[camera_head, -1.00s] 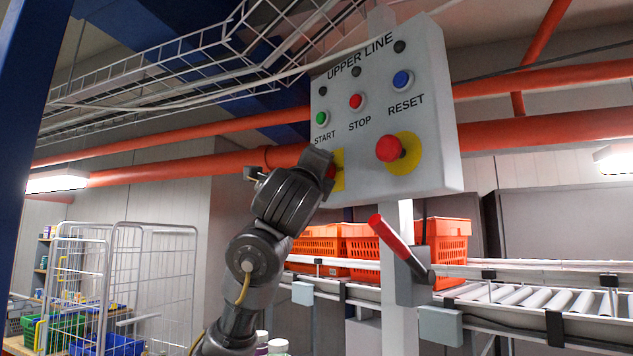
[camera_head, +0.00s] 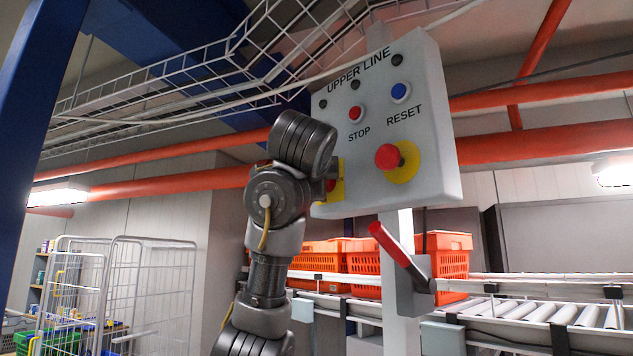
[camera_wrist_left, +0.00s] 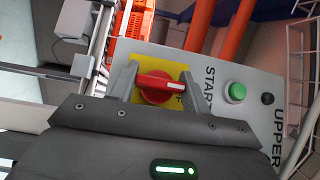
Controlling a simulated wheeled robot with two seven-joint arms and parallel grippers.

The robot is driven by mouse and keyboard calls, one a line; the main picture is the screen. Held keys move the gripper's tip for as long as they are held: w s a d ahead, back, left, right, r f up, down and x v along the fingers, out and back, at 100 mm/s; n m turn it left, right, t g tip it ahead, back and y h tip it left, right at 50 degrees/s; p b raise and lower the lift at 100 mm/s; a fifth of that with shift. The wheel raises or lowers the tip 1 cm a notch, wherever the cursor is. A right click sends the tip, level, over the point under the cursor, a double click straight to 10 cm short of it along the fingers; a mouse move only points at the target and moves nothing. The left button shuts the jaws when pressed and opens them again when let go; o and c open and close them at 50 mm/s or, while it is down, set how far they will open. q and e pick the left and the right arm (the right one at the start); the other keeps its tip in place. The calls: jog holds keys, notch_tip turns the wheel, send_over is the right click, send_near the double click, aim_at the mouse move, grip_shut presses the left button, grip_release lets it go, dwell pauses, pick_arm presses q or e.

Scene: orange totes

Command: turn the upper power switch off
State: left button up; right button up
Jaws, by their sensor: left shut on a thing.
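The grey control box labelled UPPER LINE (camera_head: 433,120) hangs on a post. Its red rotary power switch (camera_wrist_left: 157,88) sits on a yellow plate in the left wrist view, its bar running crosswise between my fingers. Part of an "OFF" label shows beside it. In the head view the yellow plate (camera_head: 338,190) peeks out beside my arm and the switch is mostly hidden. My left gripper (camera_wrist_left: 158,77) is shut on the switch, one finger at each end of its bar. It also shows at the box's lower left in the head view (camera_head: 328,174). My right gripper is not in view.
A red mushroom button (camera_head: 388,156) sits right of the switch, with STOP (camera_head: 356,113) and RESET (camera_head: 400,91) buttons above. The green START button (camera_wrist_left: 234,92) is near my fingers. A red-handled lever (camera_head: 393,245) is below. Orange totes (camera_head: 320,257) stand on the conveyor behind.

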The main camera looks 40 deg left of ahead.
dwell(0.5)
pick_arm(q)
jog(key=o, duration=1)
jog(key=shift+c, duration=0.2)
jog(key=b+v, duration=1)
jog(key=b, duration=0.1)
jog(key=shift+s+d, duration=0.25)
jog(key=shift+s, duration=0.05)
jog(key=shift+w, duration=0.1)
